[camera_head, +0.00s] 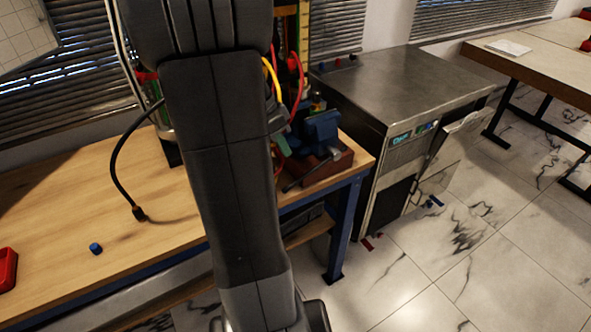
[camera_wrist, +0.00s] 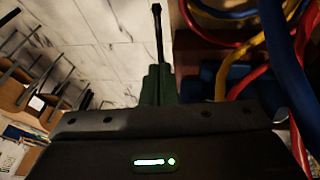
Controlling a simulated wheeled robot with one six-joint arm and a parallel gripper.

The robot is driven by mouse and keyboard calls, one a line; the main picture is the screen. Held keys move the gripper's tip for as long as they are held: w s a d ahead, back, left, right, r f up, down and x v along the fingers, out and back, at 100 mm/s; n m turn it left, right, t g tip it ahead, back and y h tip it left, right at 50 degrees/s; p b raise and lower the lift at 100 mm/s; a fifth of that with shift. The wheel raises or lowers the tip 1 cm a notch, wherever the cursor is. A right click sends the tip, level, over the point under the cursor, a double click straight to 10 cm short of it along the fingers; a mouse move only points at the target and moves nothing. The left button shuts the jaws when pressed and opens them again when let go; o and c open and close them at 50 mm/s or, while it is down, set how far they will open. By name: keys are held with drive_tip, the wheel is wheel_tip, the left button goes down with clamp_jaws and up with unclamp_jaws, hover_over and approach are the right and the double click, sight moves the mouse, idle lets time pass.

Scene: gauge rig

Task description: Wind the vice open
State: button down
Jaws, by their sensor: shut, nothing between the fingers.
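The blue vice (camera_head: 322,130) stands on a reddish-brown wooden block (camera_head: 325,168) at the right end of the workbench. Its dark handle bar (camera_head: 298,184) slants out at the front left of the block. My gripper (camera_head: 279,142) is just left of the vice, partly hidden by my arm. In the wrist view its green fingers (camera_wrist: 154,75) are together with nothing between them. A thin dark bar with a knobbed end (camera_wrist: 157,30), apparently the vice handle, rises beyond the fingertips; I cannot tell if they touch it. Part of the blue vice (camera_wrist: 208,75) shows to their right.
Red, yellow and blue hoses (camera_wrist: 250,45) crowd the right of the wrist view. A black cable (camera_head: 118,165) and a small blue cap (camera_head: 95,248) lie on the workbench (camera_head: 60,215). A metal cabinet (camera_head: 400,85) stands right of the bench. Tiled floor lies open beyond.

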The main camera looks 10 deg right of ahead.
sight(299, 181)
drive_tip(key=x, duration=0.8)
drive_tip(key=shift+f, duration=0.15)
drive_tip(key=f+b, duration=0.1)
drive_tip(key=b, duration=0.1)
drive_tip(key=shift+f+b, duration=0.15)
drive_tip(key=shift+b, duration=0.25)
wheel_tip(299, 181, down, 2)
drive_tip(key=h+b, duration=0.2)
drive_tip(key=b, duration=0.4)
drive_tip(key=shift+w+d+t+b, duration=0.1)
drive_tip(key=shift+d+t+b, duration=0.05)
drive_tip(key=shift+t+b, duration=0.2)
drive_tip(key=b, duration=0.2)
drive_tip(key=f+b, duration=0.1)
drive_tip(key=shift+w+d+f+t+h+b, duration=0.1)
drive_tip(key=shift+d+f+t+h+b, duration=0.15)
drive_tip(key=shift+d+h+b, duration=0.15)
drive_tip(key=shift+a+r, duration=0.1)
drive_tip(key=shift+r, duration=0.05)
